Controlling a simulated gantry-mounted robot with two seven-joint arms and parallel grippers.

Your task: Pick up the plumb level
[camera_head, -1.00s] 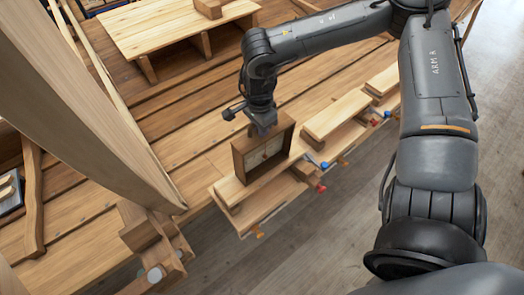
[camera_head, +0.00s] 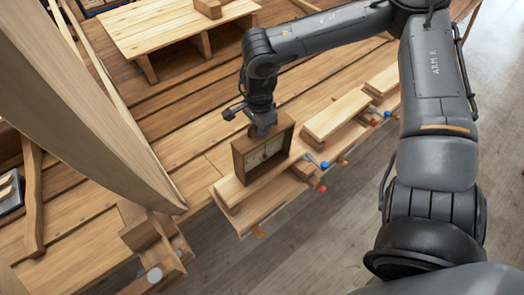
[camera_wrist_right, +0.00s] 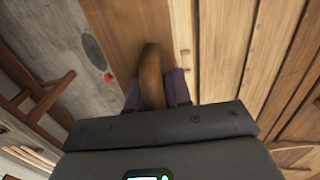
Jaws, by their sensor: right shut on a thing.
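The plumb level (camera_head: 262,153) is a brown wooden box-like frame with a pale dial face. In the right wrist view, a rounded brown wooden part of the level (camera_wrist_right: 151,75) sits between the purple pads of my right gripper (camera_wrist_right: 156,92). The rest of the level is hidden there. My left gripper is not in view.
Light wooden blocks (camera_head: 338,113) lie along the shelf to the right, with red, blue and orange clamp ends at its edge. A large curved timber (camera_head: 85,90) fills the left. A low plank bench (camera_head: 165,27) stands behind. Grey floor (camera_head: 330,230) is clear in front.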

